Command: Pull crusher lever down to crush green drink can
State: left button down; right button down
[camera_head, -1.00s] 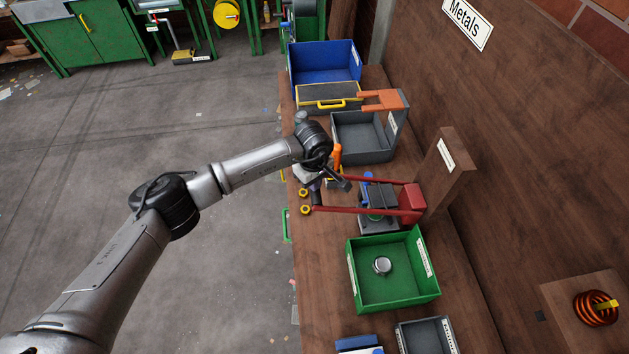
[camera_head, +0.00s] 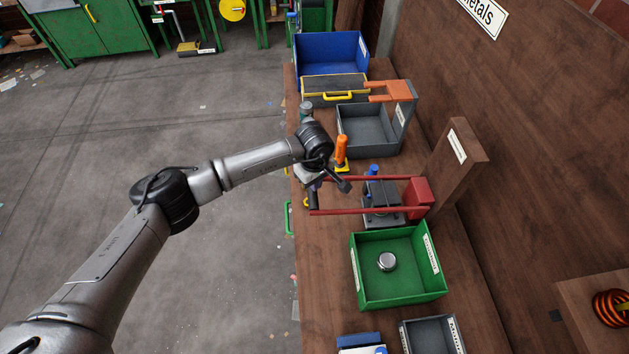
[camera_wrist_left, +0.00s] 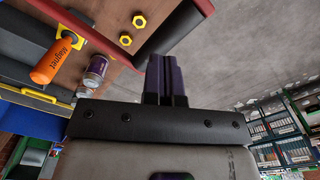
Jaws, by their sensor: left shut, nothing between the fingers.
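The crusher (camera_head: 382,190) stands on the bench with two red lever arms (camera_head: 368,212) reaching left to a dark crossbar handle (camera_head: 314,201). The arms lie low, close to level. No green can shows at the press; the plates hide what is between them. My left gripper (camera_head: 316,186) is over the handle end of the lever. In the left wrist view its dark purple fingers (camera_wrist_left: 165,80) are shut together and empty, next to the black handle (camera_wrist_left: 176,28). Whether they touch it I cannot tell. My right gripper is out of view.
A green bin (camera_head: 362,290) with a flattened silver can (camera_head: 387,261) stands in front of the crusher. An orange magnet handle (camera_head: 341,150) stands behind the lever.

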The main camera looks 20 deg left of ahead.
aim_at(313, 193)
pick_arm(q)
jog(key=shift+f, duration=0.15)
jog(key=shift+a+f+b, duration=0.1)
jog(key=shift+f+b, duration=0.9)
jog(key=shift+f, duration=0.05)
jog(key=shift+s+a+f+b, duration=0.1)
jog(key=shift+a+f+b, duration=0.05)
jog(key=shift+f+b, duration=1.4)
jog(key=shift+s+a+f+b, duration=0.1)
jog(key=shift+f+b, duration=1.1)
jog(key=shift+f, duration=0.55)
jog(key=shift+w+d+r, duration=0.1)
jog(key=shift+d+r, duration=0.05)
jog(key=shift+r, duration=0.7)
jog(key=shift+w+d+r, duration=0.1)
jog(key=shift+r, duration=0.75)
